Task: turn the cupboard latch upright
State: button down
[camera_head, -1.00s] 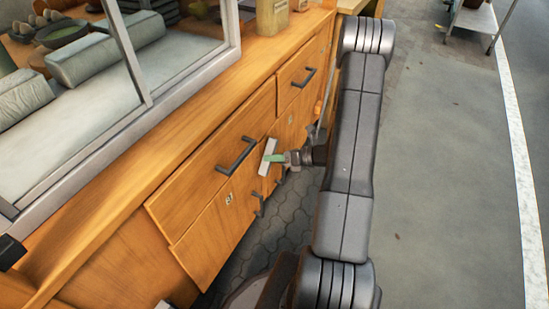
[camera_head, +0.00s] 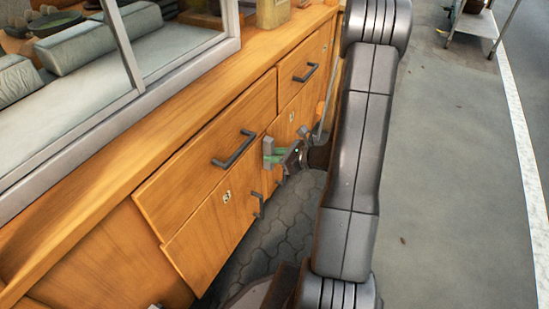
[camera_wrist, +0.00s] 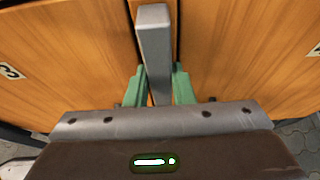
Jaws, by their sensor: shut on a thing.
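The cupboard latch (camera_wrist: 154,45) is a grey rectangular bar over the dark seam between two wooden doors. In the wrist view it runs nearly along that seam, leaning a little. The green fingers of my gripper (camera_wrist: 160,84) are shut on it, one on each side. In the head view the latch (camera_head: 267,150) stands close to upright in the picture at the cupboard front, with my gripper (camera_head: 275,155) on it from the right. My wrist hides the lower end of the latch in the wrist view.
Drawers with dark handles (camera_head: 235,149) (camera_head: 306,73) sit above the doors. A lower door handle (camera_head: 259,204) sticks out near my gripper. A window frame stands on the counter (camera_head: 150,150). Paving (camera_head: 440,150) lies open to the right.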

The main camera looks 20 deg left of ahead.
dwell(0.4)
jog(key=c, duration=1.2)
grip_release()
jog(key=shift+c, duration=0.2)
jog(key=shift+d, duration=0.1)
jog(key=p+v, duration=0.3)
jog(key=v, duration=1)
jog(key=shift+d, duration=0.35)
jog(key=shift+s+r, duration=0.1)
jog(key=b+x, duration=0.3)
jog(key=x, duration=1.1)
jog(key=shift+r, duration=0.1)
